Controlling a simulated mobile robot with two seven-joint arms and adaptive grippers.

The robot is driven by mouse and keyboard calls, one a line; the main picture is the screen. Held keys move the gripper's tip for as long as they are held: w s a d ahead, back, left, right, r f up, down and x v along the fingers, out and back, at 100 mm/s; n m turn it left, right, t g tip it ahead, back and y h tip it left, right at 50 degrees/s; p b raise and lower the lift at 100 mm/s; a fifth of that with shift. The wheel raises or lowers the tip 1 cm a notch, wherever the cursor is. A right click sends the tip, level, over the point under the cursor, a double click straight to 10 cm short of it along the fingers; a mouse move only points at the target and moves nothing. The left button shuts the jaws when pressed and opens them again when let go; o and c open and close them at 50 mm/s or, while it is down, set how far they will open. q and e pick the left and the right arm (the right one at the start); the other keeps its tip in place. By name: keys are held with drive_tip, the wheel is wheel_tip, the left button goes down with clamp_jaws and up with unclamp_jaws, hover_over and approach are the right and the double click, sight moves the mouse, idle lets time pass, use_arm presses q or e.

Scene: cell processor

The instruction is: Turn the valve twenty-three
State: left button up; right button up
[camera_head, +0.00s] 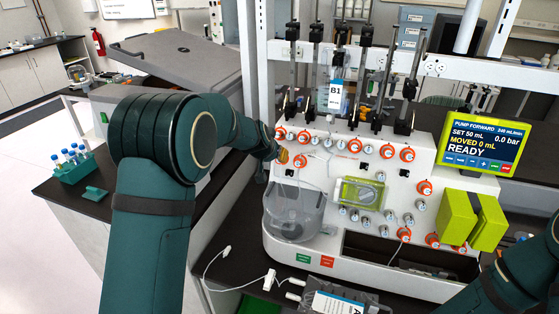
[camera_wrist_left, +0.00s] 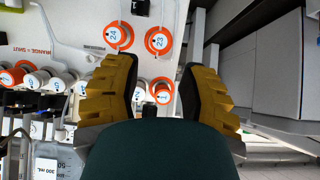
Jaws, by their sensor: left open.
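Valve twenty-three (camera_wrist_left: 158,41) is an orange ring with a white cap marked 23, on the white panel in the left wrist view. Valve twenty-four (camera_wrist_left: 115,36) sits just left of it there. My left gripper (camera_wrist_left: 160,75) is open, its two yellow-padded fingers apart and empty, with valve twenty-three lying beyond the gap between the fingertips. In the head view my left gripper (camera_head: 281,152) is at the panel's left edge and covers the spot of valve twenty-three. My right gripper is out of view; only part of that arm shows at lower right.
Orange valve one (camera_wrist_left: 162,91) shows between the fingers. Several other valves stand close by on the cell processor panel (camera_head: 330,185). A clear container (camera_head: 293,212) hangs below. A screen (camera_head: 484,142) reads READY.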

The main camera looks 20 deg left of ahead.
use_arm(q)
drive_tip(key=x, duration=0.9)
clamp_jaws()
